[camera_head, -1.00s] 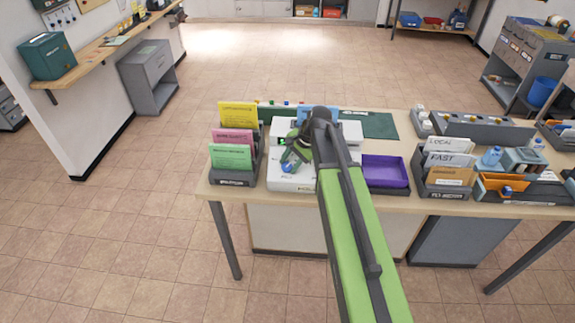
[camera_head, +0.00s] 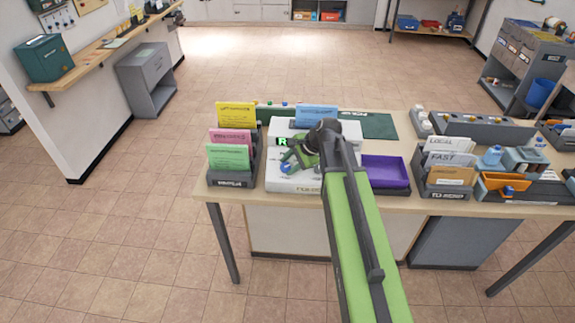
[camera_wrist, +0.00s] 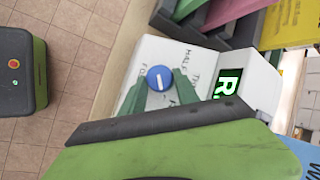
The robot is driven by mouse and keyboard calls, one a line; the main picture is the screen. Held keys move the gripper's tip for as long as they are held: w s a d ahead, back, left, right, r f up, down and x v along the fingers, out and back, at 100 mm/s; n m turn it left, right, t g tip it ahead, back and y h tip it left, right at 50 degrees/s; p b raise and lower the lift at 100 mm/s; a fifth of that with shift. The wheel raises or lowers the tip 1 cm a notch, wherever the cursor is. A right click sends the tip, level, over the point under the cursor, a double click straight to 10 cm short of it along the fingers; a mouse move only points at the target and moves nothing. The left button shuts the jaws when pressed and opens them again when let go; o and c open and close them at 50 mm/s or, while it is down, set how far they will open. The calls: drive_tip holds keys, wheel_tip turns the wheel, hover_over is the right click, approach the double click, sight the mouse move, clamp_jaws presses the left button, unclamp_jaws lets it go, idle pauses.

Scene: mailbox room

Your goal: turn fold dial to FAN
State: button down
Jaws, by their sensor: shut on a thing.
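The fold dial is a round blue knob (camera_wrist: 160,78) with a white mark, on the white folding machine (camera_wrist: 150,52). In the wrist view the mark runs roughly up and down the picture. Printed labels lie around the dial; HALF is readable, others are partly hidden by the green fingers, and I cannot make out FAN. A dark display (camera_wrist: 229,87) beside it shows a green R. My gripper (camera_wrist: 160,88) is shut on the dial, one finger on each side. In the head view the dial (camera_head: 286,168) shows at my gripper (camera_head: 291,162), on the machine (camera_head: 292,184).
A dark rack (camera_head: 232,180) with yellow, pink and green cards stands left of the machine. A purple tray (camera_head: 385,172) is to its right. Sorters with envelopes (camera_head: 450,160) stand farther right on the table. Blue paper (camera_head: 317,112) stands behind. Floor left of the table is clear.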

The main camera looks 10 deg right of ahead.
drive_tip(key=shift+w+a, duration=0.1)
drive_tip(key=shift+a, duration=0.05)
drive_tip(key=c, duration=0.9)
unclamp_jaws()
drive_tip(key=p+v, duration=1.4)
drive_tip(key=v, duration=0.3)
drive_tip(key=shift+r, duration=0.2)
